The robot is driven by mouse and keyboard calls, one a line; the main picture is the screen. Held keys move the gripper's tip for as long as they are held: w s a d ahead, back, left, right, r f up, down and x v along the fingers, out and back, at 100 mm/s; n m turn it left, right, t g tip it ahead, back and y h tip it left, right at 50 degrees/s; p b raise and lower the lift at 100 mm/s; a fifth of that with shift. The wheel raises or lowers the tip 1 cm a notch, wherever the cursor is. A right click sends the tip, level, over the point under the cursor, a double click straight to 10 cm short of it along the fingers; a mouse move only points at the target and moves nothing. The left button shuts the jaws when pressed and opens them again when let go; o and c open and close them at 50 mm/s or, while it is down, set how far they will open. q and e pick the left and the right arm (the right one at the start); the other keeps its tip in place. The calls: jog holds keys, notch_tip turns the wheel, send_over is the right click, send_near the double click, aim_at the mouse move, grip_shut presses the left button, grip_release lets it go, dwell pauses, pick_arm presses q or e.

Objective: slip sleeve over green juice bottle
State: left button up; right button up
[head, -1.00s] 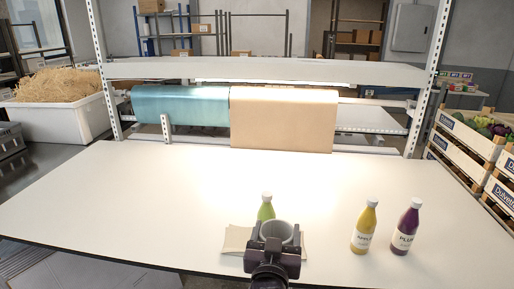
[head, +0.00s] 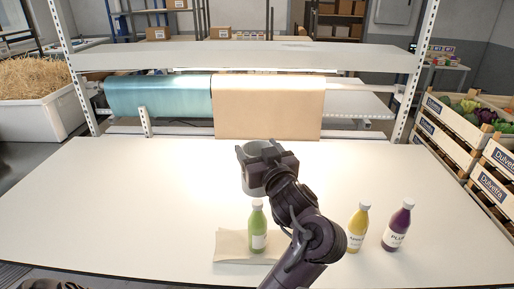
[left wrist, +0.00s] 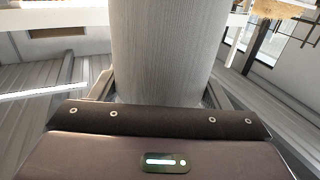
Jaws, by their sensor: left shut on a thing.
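The green juice bottle (head: 257,232) stands upright, with a white cap and a pale label. My left gripper (head: 258,160) is shut on a grey, open-ended sleeve (head: 252,183). The sleeve shows upright and clear of the bottle, its lower edge just above the cap in the head view. I cannot tell whether it is directly over the bottle or behind it. In the left wrist view the sleeve (left wrist: 166,50) is a ribbed grey cylinder between the fingers.
A flat beige paper piece (head: 228,246) lies under the green bottle. A yellow bottle (head: 357,228) and a purple bottle (head: 397,226) stand to the right. Teal (head: 160,97) and brown (head: 268,107) rolls hang behind the white table (head: 110,190), whose left side is clear.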

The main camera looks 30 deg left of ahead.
pick_arm(q)
jog(key=shift+a+f, duration=0.1)
jog(key=shift+f, duration=0.5)
jog(key=shift+w+a+f+b, duration=0.15)
jog(key=shift+a+f+b, duration=0.05)
jog(key=shift+f+b, duration=0.55)
jog(key=b, duration=0.6)
send_over(257, 202)
jog(key=shift+w+f, duration=0.1)
jog(key=shift+f, duration=3.85)
jog(key=shift+f+b, duration=1.75)
jog(key=shift+f, duration=1.15)
jog(key=shift+f+b, duration=1.85)
jog(key=shift+f, duration=1.15)
pick_arm(e)
notch_tip(257, 202, down, 15)
jog(key=shift+w+a, duration=0.15)
jog(key=shift+w, duration=0.15)
jog(key=shift+f, duration=0.1)
